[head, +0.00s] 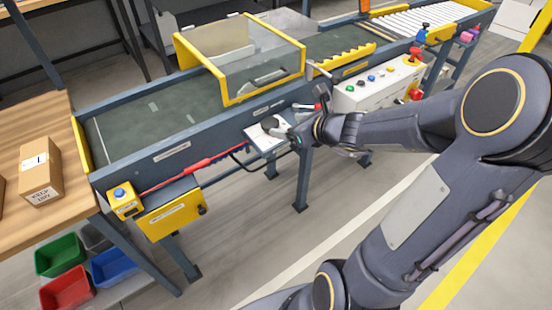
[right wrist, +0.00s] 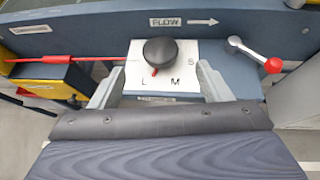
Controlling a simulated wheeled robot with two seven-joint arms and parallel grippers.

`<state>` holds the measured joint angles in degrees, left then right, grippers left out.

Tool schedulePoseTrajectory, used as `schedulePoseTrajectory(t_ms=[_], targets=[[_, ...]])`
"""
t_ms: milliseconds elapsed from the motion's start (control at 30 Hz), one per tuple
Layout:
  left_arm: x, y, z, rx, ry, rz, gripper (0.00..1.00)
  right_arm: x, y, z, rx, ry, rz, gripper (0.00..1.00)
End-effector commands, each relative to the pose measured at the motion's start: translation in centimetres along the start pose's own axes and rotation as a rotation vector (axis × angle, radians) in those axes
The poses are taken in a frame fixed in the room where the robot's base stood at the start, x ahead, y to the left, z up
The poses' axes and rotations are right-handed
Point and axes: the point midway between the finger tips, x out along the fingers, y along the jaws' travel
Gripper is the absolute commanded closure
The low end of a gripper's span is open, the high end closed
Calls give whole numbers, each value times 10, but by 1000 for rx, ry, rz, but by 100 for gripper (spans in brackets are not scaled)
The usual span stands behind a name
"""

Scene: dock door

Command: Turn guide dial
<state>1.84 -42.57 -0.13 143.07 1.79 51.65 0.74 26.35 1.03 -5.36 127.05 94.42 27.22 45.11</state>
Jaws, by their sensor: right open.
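The guide dial is a round black knob (right wrist: 160,50) on a white plate (right wrist: 134,56) marked L, M and S. Its red pointer aims down and slightly left, between L and M and nearer to L. In the head view the dial (head: 270,123) sits on the conveyor's front side, partly beside my right gripper (head: 292,133). In the right wrist view my right gripper (right wrist: 160,76) is open, its two fingers apart on either side of the plate's lower part. The knob shows beyond the fingertips, with no visible contact. My left gripper is in neither view.
A lever with a red ball (right wrist: 272,65) is right of the dial. A red rod (head: 190,167) runs along the conveyor at left. A white control box (head: 375,92) with buttons stands to the right. A yellow-framed clear guard (head: 262,65) covers the belt (head: 145,125).

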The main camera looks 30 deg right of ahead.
Motion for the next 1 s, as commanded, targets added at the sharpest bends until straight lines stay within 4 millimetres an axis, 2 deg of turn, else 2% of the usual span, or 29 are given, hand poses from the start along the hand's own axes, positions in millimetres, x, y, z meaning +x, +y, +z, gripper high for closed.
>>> schedulePoseTrajectory(t_ms=[33,167,367,700,833,1000], targets=[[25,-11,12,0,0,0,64,5,-2,-16,1,-36,-18,29],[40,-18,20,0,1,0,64,-1,-3,-15,3,-95,-43,29],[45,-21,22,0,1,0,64,2,-3,-11,2,-119,-51,29],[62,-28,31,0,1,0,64,54,-6,-6,3,-117,-49,29],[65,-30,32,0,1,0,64,67,-6,-3,2,-117,-50,29],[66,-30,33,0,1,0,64,72,-7,-1,2,-117,-51,29]])
